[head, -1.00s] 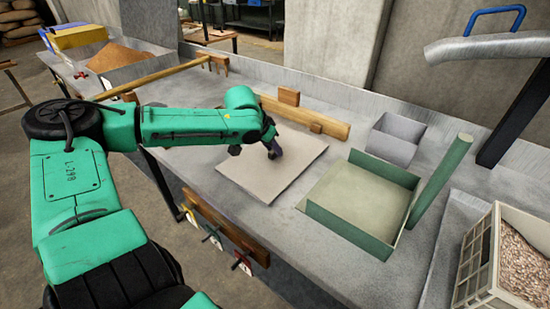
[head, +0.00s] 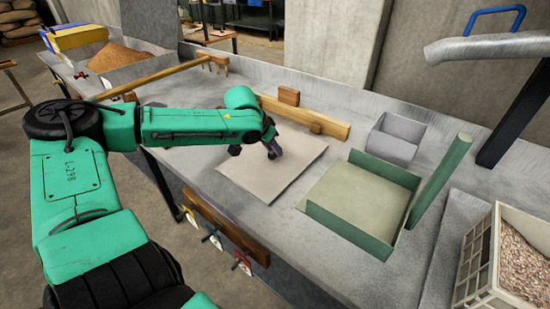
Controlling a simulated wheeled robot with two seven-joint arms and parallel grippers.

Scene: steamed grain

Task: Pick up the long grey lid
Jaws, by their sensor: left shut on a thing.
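A flat, pale grey rectangular panel (head: 262,180), which looks like the long grey lid, lies at the middle of the metal bench. My left gripper (head: 274,154) points down at the panel's middle from the far left. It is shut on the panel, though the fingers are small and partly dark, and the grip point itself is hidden. I see no clear gap between the panel and the bench. My right gripper is not in view.
A green open tray (head: 355,205) with a green post (head: 440,180) stands right of the panel. A small grey box (head: 396,142), wooden blocks (head: 289,96) and a wooden rake (head: 160,76) lie behind. A grain crate (head: 500,255) stands at the right.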

